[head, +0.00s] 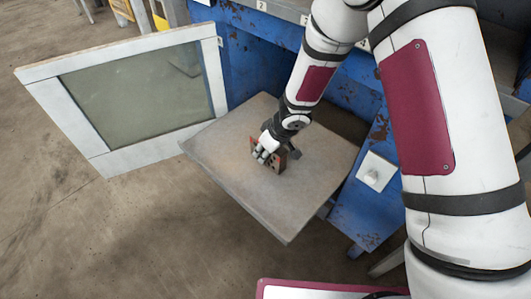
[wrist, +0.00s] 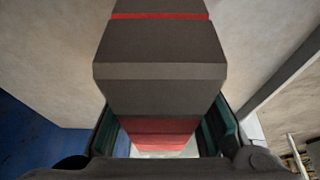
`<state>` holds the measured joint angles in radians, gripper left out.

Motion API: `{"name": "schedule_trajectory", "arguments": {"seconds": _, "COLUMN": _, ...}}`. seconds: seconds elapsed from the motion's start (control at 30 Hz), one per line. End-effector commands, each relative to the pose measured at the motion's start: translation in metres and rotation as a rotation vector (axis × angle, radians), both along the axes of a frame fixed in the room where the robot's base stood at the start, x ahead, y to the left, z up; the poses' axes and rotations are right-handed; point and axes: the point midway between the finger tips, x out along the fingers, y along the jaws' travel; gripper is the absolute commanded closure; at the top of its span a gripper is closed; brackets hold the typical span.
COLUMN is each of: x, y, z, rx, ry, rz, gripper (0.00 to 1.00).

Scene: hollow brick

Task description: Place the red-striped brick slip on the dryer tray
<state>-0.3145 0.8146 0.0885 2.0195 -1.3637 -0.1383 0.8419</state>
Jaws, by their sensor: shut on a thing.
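The red-striped brick slip (wrist: 158,45) is dark grey with a red band across it and a wider red part near my fingers. My gripper (wrist: 165,130) is shut on it, one finger on each side. In the head view the slip (head: 280,166) shows small and partly hidden by my gripper (head: 268,156), over the middle of the dryer tray (head: 225,145). The tray is a flat brownish plate sticking out from the blue dryer. I cannot tell whether the slip touches the tray.
The dryer's white-framed door (head: 98,163) with a dark window stands open left of the tray. The blue dryer body (head: 235,60) is behind, with a white switch plate (head: 375,172) at right. The tray around the slip is bare.

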Motion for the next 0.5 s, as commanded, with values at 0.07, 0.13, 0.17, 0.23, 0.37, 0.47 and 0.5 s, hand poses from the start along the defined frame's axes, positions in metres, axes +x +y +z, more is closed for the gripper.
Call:
{"name": "schedule_trajectory", "arguments": {"seconds": 0.07, "x": 0.0004, "y": 0.0001, "z": 0.0015, "rx": 0.001, "ry": -0.001, "rz": 0.000, "gripper": 0.99}}
{"name": "schedule_trajectory", "arguments": {"seconds": 0.13, "x": 0.0003, "y": 0.0001, "z": 0.0016, "rx": 0.001, "ry": -0.001, "rz": 0.000, "gripper": 0.99}}
{"name": "schedule_trajectory", "arguments": {"seconds": 0.17, "x": 0.0004, "y": 0.0002, "z": 0.0012, "rx": 0.001, "ry": -0.001, "rz": 0.000, "gripper": 0.99}}
{"name": "schedule_trajectory", "arguments": {"seconds": 0.23, "x": 0.0003, "y": 0.0001, "z": -0.0009, "rx": 0.001, "ry": -0.001, "rz": 0.000, "gripper": 0.99}}
{"name": "schedule_trajectory", "arguments": {"seconds": 0.37, "x": 0.0000, "y": -0.0001, "z": -0.0017, "rx": 0.000, "ry": 0.000, "rz": 0.000, "gripper": 0.53}}
{"name": "schedule_trajectory", "arguments": {"seconds": 0.47, "x": 0.0001, "y": -0.0001, "z": -0.0015, "rx": 0.000, "ry": 0.000, "rz": 0.000, "gripper": 0.51}}
{"name": "schedule_trajectory", "arguments": {"seconds": 0.5, "x": 0.0001, "y": -0.0001, "z": -0.0015, "rx": 0.000, "ry": 0.000, "rz": 0.000, "gripper": 0.51}}
